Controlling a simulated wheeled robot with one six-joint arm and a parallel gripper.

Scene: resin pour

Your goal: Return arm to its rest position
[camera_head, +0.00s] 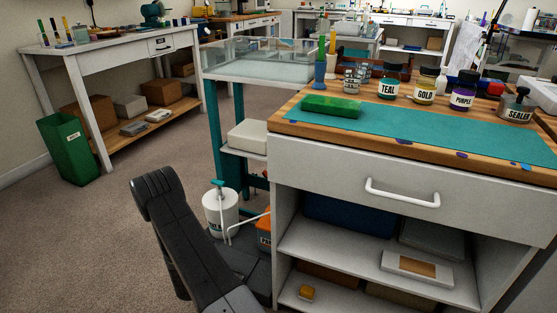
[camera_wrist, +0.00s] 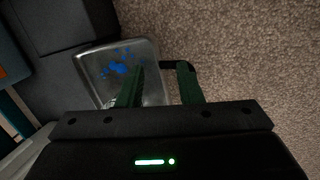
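My arm (camera_head: 185,235) is the dark grey link rising at the lower left of the head view, beside the workbench and over the carpet. The gripper end cannot be made out there. In the wrist view my gripper (camera_wrist: 161,82) shows two green fingers standing apart, with carpet visible between them and nothing clearly held. A clear container (camera_wrist: 153,53) with blue stains lies below and beyond the left finger. A short dark piece near the right fingertip may be its handle; I cannot tell whether it touches the finger.
The workbench (camera_head: 320,155) carries a teal mat (camera_head: 420,130), a green block (camera_head: 331,106) and several labelled jars. A white canister (camera_head: 220,208) stands low beside it. A green bin (camera_head: 68,148) stands at left. Open carpet (camera_head: 90,240) lies left of my arm.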

